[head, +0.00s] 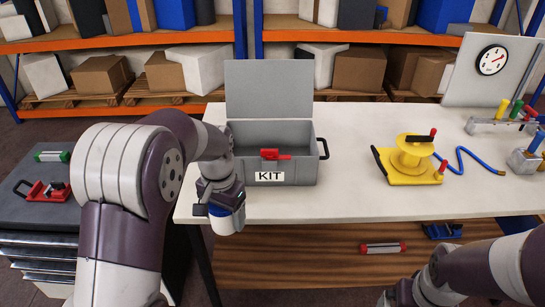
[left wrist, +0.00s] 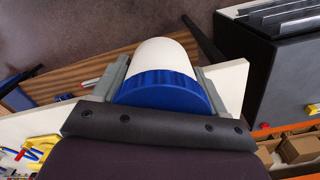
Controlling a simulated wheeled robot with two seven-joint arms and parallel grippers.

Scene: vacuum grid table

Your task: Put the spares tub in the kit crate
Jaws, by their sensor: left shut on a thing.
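The spares tub (head: 228,223) is white with a blue lid. My left gripper (head: 222,207) is shut on it, lid side toward the gripper and white body below. In the left wrist view the tub (left wrist: 160,85) sits between the two fingers. It is by the table's front left edge, in front of and left of the kit crate. The kit crate (head: 306,172) is a grey box with a KIT label, a red front latch and its lid (head: 270,90) standing open. The crate floor is mostly hidden.
The white table (head: 345,195) has free room right of the crate. A dark cabinet (head: 30,205) with red and green items is at left. Shelves stand behind.

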